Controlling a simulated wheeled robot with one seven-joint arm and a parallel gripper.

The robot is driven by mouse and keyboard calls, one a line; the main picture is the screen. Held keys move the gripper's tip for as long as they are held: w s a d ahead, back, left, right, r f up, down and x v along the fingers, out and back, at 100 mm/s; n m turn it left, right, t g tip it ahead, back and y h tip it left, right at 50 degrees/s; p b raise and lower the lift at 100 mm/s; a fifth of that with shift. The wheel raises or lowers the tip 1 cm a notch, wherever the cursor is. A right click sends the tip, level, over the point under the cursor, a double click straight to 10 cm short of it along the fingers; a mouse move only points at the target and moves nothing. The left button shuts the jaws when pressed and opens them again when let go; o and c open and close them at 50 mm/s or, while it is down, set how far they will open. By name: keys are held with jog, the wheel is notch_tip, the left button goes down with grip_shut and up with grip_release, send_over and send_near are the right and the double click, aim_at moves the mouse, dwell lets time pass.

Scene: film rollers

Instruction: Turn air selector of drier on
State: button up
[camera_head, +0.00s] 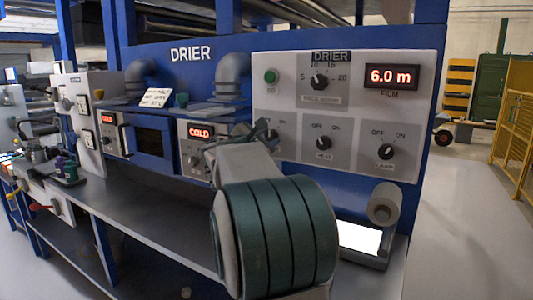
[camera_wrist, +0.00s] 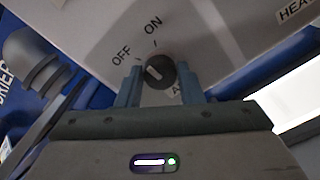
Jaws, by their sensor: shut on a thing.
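The drier's air selector is a round dark knob (camera_wrist: 159,73) with a pale pointer mark, on a grey panel. In the wrist view OFF is printed to its upper left and ON above it. The pointer leans to the upper left, nearer the OFF side. The label below is mostly hidden; only an "A" shows. My gripper (camera_wrist: 160,82) is shut on the knob, one finger on each side. In the head view my gripper (camera_head: 262,135) is against the left part of the control panel (camera_head: 345,90), and my wrist and fingers hide the air knob.
The heat knob (camera_head: 323,143) and lamp knob (camera_head: 386,152) lie to the right. The film display (camera_head: 391,77) reads 6.0 m. Another display (camera_head: 200,132) reads COLD. A grey roller (camera_head: 384,203) and bright light plate (camera_head: 360,238) sit below the panel, beside my arm.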

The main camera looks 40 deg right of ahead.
jog(key=m+b, duration=0.4)
jog(key=b, duration=0.1)
jog(key=shift+f, duration=0.4)
jog(key=shift+r+m+b, duration=0.15)
jog(key=shift+m+b, duration=0.85)
jog(key=shift+m, duration=0.1)
jog(key=o, duration=1)
jog(key=shift+s+r, duration=0.1)
jog(key=shift+c, duration=0.2)
jog(key=v, duration=1.4)
